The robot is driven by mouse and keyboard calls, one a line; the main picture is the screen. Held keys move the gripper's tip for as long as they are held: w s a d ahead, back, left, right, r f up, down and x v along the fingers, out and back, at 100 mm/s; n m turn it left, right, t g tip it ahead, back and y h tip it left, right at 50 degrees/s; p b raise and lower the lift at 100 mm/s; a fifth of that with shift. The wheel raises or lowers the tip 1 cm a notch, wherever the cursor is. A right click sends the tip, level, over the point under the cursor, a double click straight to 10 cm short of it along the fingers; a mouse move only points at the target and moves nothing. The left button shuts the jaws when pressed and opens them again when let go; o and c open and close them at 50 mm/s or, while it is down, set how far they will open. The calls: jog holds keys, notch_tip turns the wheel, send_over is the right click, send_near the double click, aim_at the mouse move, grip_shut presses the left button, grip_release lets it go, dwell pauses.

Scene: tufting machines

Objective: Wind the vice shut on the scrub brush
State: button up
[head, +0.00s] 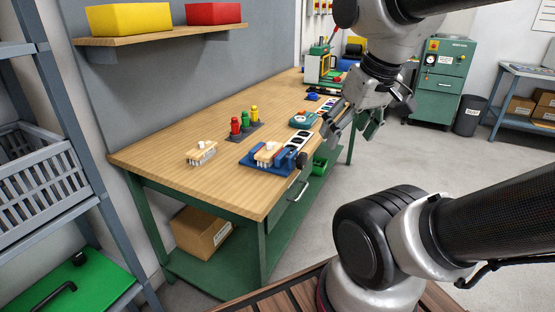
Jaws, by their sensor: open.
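The blue vice (285,158) sits near the front edge of the wooden workbench. A scrub brush (267,152), with a pale wooden top and light bristles, sits upright between its jaws. Whether the jaws touch the brush is too small to tell. A dark knob (302,159) shows on the vice's right side, near the bench edge. My gripper (348,131) is open and empty, to the right of the vice and above it in the picture, apart from it. A second, similar brush (201,153) lies on the bench to the left.
Red, green and yellow pieces (244,119) stand on a grey base behind the vice. A teal device (303,119) and a green machine (318,66) are farther along the workbench (160,153). The bench's front left is clear. A shelf rack (70,140) stands at left.

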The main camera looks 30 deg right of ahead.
jog(key=d+f+m+g, duration=0.3)
jog(key=d+f, duration=0.2)
jog(key=f, duration=0.1)
jog(key=m+t+y, duration=1.1)
jog(key=m+t, duration=0.2)
jog(key=m, duration=1.5)
send_near(305, 161)
jog(key=x, duration=1)
jog(key=c, duration=1)
